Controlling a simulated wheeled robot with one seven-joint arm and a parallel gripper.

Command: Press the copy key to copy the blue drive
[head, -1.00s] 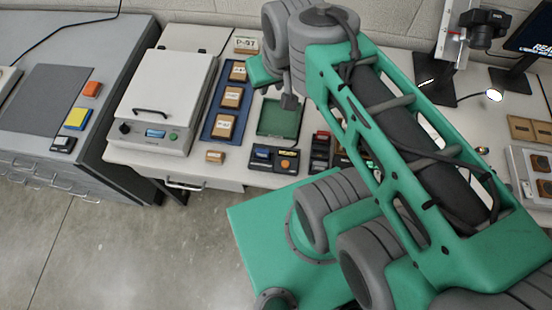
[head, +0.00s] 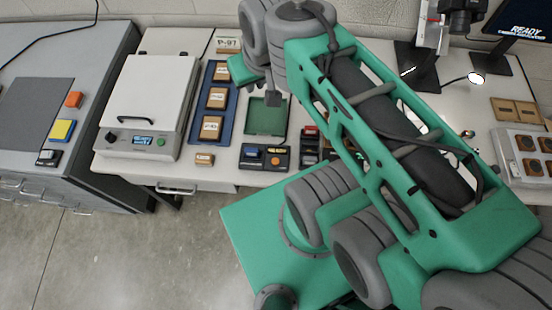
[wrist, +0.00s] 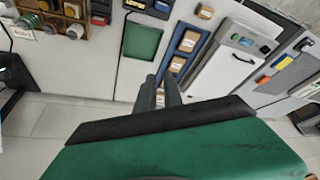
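A small black copying unit (head: 264,157) lies at the front edge of the bench. A blue drive (head: 251,152) sits on its left part, and a round orange key (head: 275,160), seemingly the copy key, is on its right part. The unit also shows at the top of the wrist view (wrist: 149,8). My gripper (head: 272,99) is above the green mat (head: 265,122), behind the unit in the head view and not touching it.
A blue tray (head: 224,130) with several labelled blocks and a white-lidded machine (head: 150,90) stand left of the mat. Dark and red blocks (head: 310,140) stand right of the unit. My arm covers much of the bench's right half.

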